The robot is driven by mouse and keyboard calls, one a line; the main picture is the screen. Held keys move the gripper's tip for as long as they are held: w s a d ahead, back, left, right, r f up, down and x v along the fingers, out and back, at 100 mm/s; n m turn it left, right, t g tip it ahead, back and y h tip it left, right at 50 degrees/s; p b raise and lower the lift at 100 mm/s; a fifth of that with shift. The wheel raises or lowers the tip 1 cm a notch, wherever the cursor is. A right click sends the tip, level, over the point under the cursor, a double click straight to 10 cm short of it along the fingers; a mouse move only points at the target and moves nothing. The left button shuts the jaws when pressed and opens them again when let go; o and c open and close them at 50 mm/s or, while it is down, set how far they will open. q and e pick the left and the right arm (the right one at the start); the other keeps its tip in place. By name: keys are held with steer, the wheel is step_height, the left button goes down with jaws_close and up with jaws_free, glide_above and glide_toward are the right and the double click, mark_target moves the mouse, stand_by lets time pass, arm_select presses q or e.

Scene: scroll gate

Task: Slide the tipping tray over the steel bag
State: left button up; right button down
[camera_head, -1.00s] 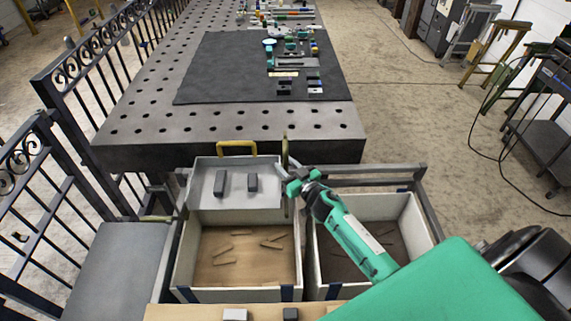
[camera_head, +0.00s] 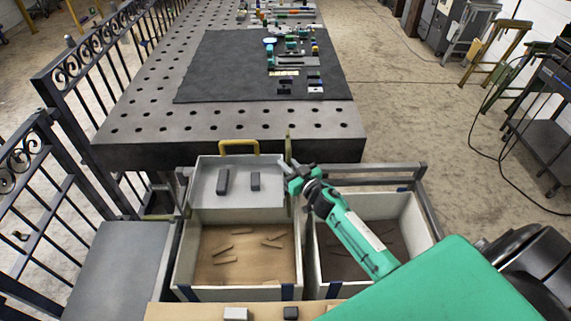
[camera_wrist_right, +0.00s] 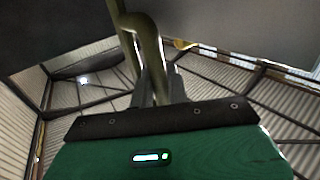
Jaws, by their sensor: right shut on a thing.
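The tipping tray (camera_head: 208,199) is a pale grey tray with a yellow handle (camera_head: 239,146) at its back and two dark blocks lying in it. It sits above the back of the left bin (camera_head: 178,262), which has a brown floor with thin flat pieces. The right bin (camera_head: 421,229) is darker inside, with a few dark pieces. I cannot tell for sure which is the steel bag. My right gripper (camera_head: 290,178) is shut on an upright olive handle (camera_head: 288,148) at the tray's right side. The wrist view shows this handle (camera_wrist_right: 148,50) between the fingers (camera_wrist_right: 156,88). My left gripper is out of view.
A rail (camera_head: 350,169) runs behind the bins to the right. A perforated steel table (camera_head: 220,130) with a dark mat stands behind. A front plank (camera_head: 185,312) carries a light block (camera_head: 235,314) and a dark block (camera_head: 291,313). A black fence (camera_head: 60,160) is at left.

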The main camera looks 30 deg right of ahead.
steer(key=s+d+b, duration=0.1)
steer(key=s+d, duration=0.5)
steer(key=d, duration=0.8)
steer(key=s+d+b, duration=0.1)
steer(key=s+d, duration=0.6)
steer(key=d, duration=0.7)
steer(key=s+d+b, duration=0.1)
steer(key=s+d, duration=0.6)
steer(key=d, duration=0.7)
steer(key=shift+s+r, duration=0.1)
steer(key=shift+s, duration=0.05)
steer(key=c, duration=1.6)
jaws_free()
steer(key=shift+o, duration=0.8)
steer(key=shift+s+d, duration=0.15)
steer(key=s+d, duration=0.2)
steer(key=s, duration=1.1)
steer(key=shift+s+b, duration=0.3)
steer(key=shift+b, duration=0.1)
